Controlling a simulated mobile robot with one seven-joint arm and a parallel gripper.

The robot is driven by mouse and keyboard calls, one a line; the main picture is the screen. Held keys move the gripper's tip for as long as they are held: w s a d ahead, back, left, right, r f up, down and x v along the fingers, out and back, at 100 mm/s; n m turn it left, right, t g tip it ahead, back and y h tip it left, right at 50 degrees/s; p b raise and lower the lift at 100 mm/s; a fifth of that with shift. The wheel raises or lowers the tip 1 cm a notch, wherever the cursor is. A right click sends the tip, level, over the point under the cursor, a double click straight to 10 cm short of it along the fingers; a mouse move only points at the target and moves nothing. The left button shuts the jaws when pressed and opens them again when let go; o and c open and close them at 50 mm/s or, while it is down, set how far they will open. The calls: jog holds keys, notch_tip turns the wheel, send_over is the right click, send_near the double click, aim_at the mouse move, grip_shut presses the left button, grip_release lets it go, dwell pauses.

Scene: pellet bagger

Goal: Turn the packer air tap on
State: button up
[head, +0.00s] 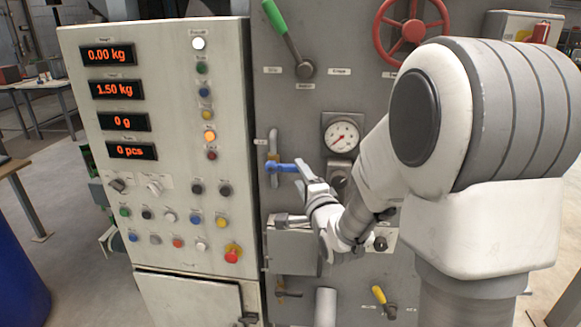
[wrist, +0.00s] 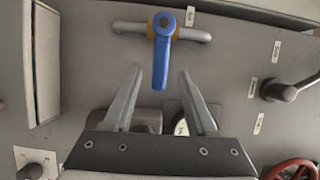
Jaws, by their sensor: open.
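The tap with the blue handle (head: 283,167) sits on a short vertical pipe on the grey machine panel, just right of the control cabinet. Its handle points right, crosswise to the pipe. In the wrist view the blue handle (wrist: 161,65) points down, and its free end shows between my fingers. My gripper (head: 289,190) is in front of the panel at the tap. Its fingers (wrist: 160,73) are apart, one on each side of the handle in the picture, with nothing held. I cannot tell how much depth separates the fingertips from the handle.
A pressure gauge (head: 341,136) is right of the tap. A green lever (head: 281,27) and red handwheel (head: 411,30) are above. A grey box (head: 292,250) and a yellow-handled valve (head: 381,297) are below. The control cabinet (head: 190,95) stands close on the left.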

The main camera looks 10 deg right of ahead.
aim_at(288, 168)
jog(key=shift+w+a, duration=0.1)
jog(key=shift+w, duration=1.35)
grip_shut()
dwell(0.4)
